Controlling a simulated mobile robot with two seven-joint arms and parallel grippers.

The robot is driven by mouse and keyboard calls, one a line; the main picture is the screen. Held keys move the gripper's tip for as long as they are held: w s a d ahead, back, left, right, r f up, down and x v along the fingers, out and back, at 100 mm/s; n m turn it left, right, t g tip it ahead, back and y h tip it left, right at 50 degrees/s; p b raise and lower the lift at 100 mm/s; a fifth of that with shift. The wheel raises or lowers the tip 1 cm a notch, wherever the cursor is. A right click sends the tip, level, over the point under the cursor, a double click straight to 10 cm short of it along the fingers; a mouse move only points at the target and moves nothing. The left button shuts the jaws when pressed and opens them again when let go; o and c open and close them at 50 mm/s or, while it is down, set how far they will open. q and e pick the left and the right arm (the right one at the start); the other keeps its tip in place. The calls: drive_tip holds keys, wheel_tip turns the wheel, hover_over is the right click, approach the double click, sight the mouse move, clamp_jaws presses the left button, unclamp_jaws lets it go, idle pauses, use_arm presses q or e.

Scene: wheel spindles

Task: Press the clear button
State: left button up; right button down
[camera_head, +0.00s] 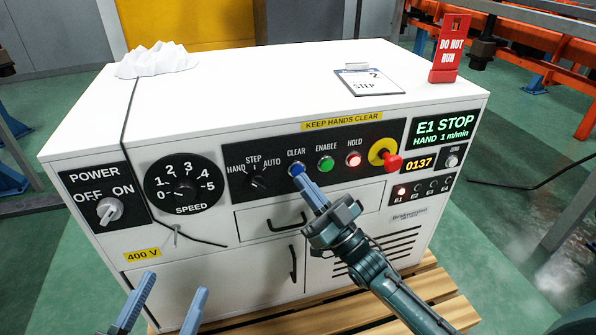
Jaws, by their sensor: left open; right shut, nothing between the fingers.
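The clear button (296,170) is a small blue round button under the label CLEAR on the black panel of a white cabinet. My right gripper (303,178) is shut and empty, with its fingertips at the lower edge of the clear button. The fingertips partly cover it, and I cannot tell whether they touch it or whether it is pushed in. My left gripper (168,296) is open and empty, low in the view in front of the cabinet's lower left part.
A green enable button (326,164), lit red hold button (354,160) and red emergency stop (392,162) sit to the right. A mode knob (259,181) is to the left. The display (443,128) reads E1 STOP. A drawer (270,219) lies below the panel.

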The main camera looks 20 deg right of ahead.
drive_tip(key=shift+w, duration=0.3)
drive_tip(key=shift+w, duration=0.35)
idle(0.5)
idle(0.4)
drive_tip(key=shift+s+p, duration=0.3)
drive_tip(key=shift+s, duration=0.5)
drive_tip(key=s+p, duration=0.2)
drive_tip(key=s, duration=0.3)
drive_tip(key=shift+d+p, duration=0.1)
drive_tip(key=shift+p, duration=0.3)
